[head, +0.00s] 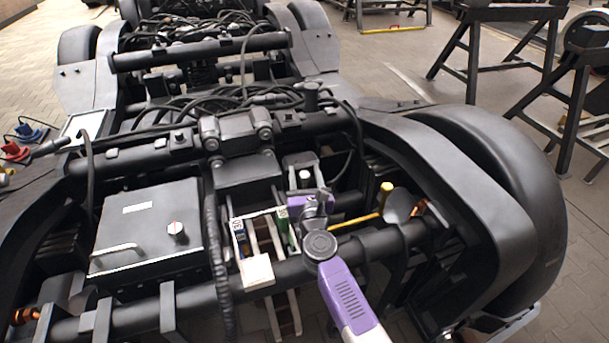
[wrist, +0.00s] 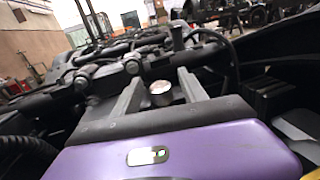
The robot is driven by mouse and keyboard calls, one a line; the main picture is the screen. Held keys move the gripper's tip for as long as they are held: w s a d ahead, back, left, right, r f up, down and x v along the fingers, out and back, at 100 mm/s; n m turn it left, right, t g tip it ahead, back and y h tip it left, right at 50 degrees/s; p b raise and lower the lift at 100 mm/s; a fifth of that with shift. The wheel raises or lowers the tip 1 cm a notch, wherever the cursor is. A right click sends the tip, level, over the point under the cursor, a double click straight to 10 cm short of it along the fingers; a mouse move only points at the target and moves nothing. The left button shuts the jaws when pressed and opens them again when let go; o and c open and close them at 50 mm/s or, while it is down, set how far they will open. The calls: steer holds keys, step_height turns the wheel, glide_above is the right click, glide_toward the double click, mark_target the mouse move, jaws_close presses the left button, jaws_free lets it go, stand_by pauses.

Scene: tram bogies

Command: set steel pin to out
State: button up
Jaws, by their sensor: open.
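The steel pin (head: 305,175) appears as a small pale round top in the head view, just beyond my purple gripper body. In the wrist view the steel pin (wrist: 160,92) is a short bright cylinder with a flat round top. My gripper (wrist: 158,78) is open, with one dark grey finger to the left of the pin and one to the right. Gaps show between the pin and the fingers in that view. My gripper (head: 303,166) reaches over the bogie frame in the head view. The pin's lower part is hidden behind the gripper body.
A grey box (head: 145,225) with a handle and knob lies left of my arm. A yellow-capped post (head: 386,188) stands to the right, near a big curved wheel cover (head: 500,190). Cables (head: 220,100) and a cross tube (head: 200,52) lie beyond. Black trestles (head: 475,60) stand at the right.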

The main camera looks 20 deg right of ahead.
jaws_close()
stand_by(1.4)
